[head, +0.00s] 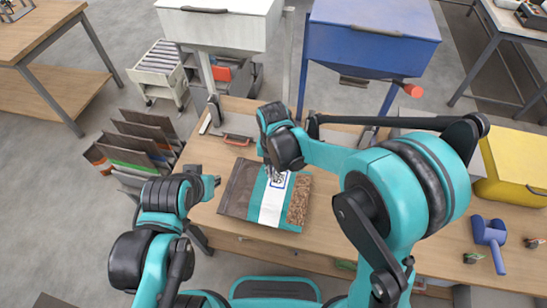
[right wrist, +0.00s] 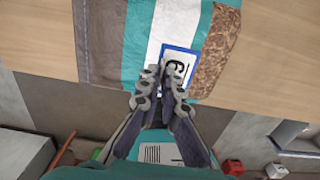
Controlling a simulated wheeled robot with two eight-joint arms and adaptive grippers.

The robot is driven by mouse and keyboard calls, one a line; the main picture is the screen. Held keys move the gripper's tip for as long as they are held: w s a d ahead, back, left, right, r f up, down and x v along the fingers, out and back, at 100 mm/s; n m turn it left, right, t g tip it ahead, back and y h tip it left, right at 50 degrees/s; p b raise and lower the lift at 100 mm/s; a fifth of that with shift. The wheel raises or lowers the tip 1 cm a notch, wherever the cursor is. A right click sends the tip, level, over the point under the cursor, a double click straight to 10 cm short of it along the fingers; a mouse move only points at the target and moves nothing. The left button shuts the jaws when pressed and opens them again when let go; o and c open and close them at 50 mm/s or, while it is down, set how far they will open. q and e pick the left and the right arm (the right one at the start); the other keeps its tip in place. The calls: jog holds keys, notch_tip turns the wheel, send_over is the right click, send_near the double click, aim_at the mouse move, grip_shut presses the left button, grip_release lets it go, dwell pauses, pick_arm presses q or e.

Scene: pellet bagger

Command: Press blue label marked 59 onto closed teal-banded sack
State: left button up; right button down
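The sack (head: 239,190) lies flat on the wooden bench, with a dark end, teal bands, a white panel and a clear window of brown pellets. It also shows in the right wrist view (right wrist: 98,45). The blue-bordered label (head: 280,180) is over the white panel, near the pellet window. In the right wrist view the label (right wrist: 181,61) shows part of a dark digit; its near edge is hidden by fingertips. My right gripper (head: 274,172) has its fingertips (right wrist: 160,80) close together at that edge. My left gripper (head: 212,187) hovers left of the sack; its finger gap is unclear.
The bench (head: 330,230) has free wood right of the sack. A red-handled tool (head: 238,139) lies behind it. A blue mallet (head: 490,235) and a yellow bin (head: 515,165) are at the right. White (head: 225,30) and blue (head: 370,40) hoppers stand behind.

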aim_at(273, 182)
jog(key=shift+w+f, duration=0.1)
jog(key=shift+w, duration=0.05)
jog(key=shift+s+f+b, duration=0.25)
jog(key=shift+s+b, duration=0.05)
jog(key=shift+f, duration=0.2)
jog(key=shift+w+f+b, duration=0.1)
jog(key=shift+f+b, duration=0.6)
jog(key=shift+f, duration=0.1)
jog(key=shift+f+b, duration=1.45)
jog(key=shift+f, duration=0.45)
jog(key=shift+f, duration=0.2)
jog(key=c, duration=1.6)
grip_release()
jog(key=shift+c, duration=0.2)
